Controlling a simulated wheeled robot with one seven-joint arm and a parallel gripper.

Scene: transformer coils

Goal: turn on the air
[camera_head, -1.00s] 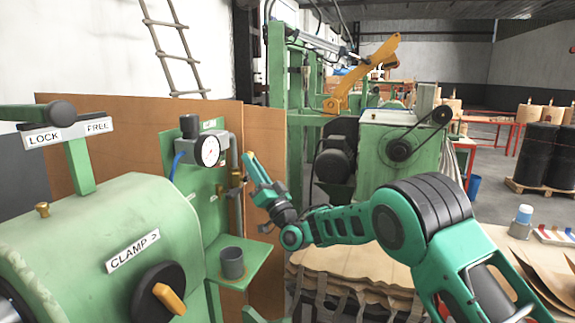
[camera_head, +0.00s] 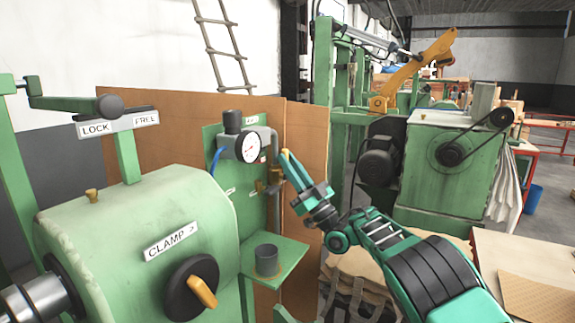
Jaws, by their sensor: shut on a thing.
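The air panel is a green upright plate (camera_head: 213,136) with a partly hidden label, a round white pressure gauge (camera_head: 249,148) and a grey regulator. A brass valve (camera_head: 271,181) sits on the pipe right of the gauge. My gripper (camera_head: 290,163) reaches in from the right and is shut at the valve, on what seems to be its narrow yellow handle (camera_head: 284,154). The handle points up. The fingers hide most of the handle, so its exact angle is hard to tell.
A green machine with a CLAMP label (camera_head: 171,243) and a black knob (camera_head: 191,288) stands at the left front. A grey cup (camera_head: 266,260) stands on a green shelf (camera_head: 285,262) below the panel. A brown board (camera_head: 304,190) stands behind.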

